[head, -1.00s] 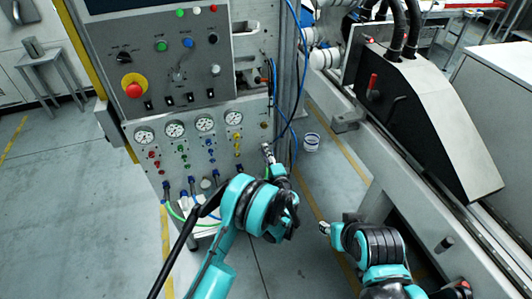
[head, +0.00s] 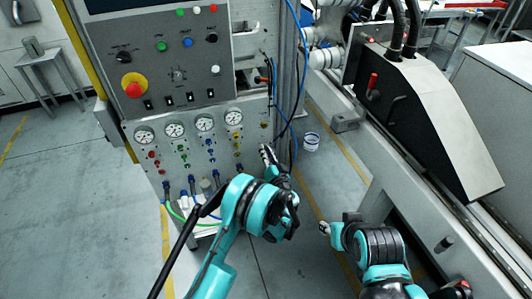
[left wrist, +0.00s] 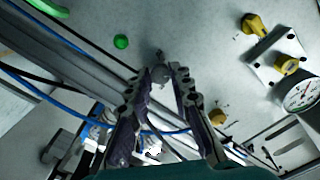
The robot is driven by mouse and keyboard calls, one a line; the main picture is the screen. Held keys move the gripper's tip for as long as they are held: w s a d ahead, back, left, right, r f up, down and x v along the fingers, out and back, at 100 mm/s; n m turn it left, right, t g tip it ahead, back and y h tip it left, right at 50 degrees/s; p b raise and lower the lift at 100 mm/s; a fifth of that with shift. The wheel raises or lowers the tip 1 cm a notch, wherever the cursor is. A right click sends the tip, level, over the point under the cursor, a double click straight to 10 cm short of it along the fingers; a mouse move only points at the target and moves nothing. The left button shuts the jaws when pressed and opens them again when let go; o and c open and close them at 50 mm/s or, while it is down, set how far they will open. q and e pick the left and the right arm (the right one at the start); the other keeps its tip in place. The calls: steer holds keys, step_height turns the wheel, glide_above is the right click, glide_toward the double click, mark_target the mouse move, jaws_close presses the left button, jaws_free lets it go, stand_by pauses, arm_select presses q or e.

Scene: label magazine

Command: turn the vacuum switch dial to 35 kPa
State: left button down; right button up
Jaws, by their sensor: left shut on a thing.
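My left gripper (head: 265,150) is at the lower right of the front panel (head: 215,165), its fingers pointing at the panel face. In the left wrist view its two fingers (left wrist: 169,78) are closed in on a small grey knob-like piece (left wrist: 160,73) at the panel, which looks like the dial. The fingers hide most of it, and no scale or kPa reading can be made out. My right gripper (head: 324,228) is low at the middle right, away from the panel; its jaws are too small to judge.
A row of several round gauges, with one at the right end (head: 234,117), runs left of my left gripper. Yellow knobs (left wrist: 288,64) and a green button (left wrist: 121,42) are near the fingers. Blue hoses (head: 297,70) hang at the panel's right edge.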

arm_select(q)
steer(key=n, duration=0.5)
stand_by(0.6)
steer(key=c, duration=1.3)
jaws_free()
steer(key=shift+c, duration=0.2)
steer(key=v, duration=0.7)
steer(key=shift+s, duration=0.2)
steer(key=shift+d, duration=0.1)
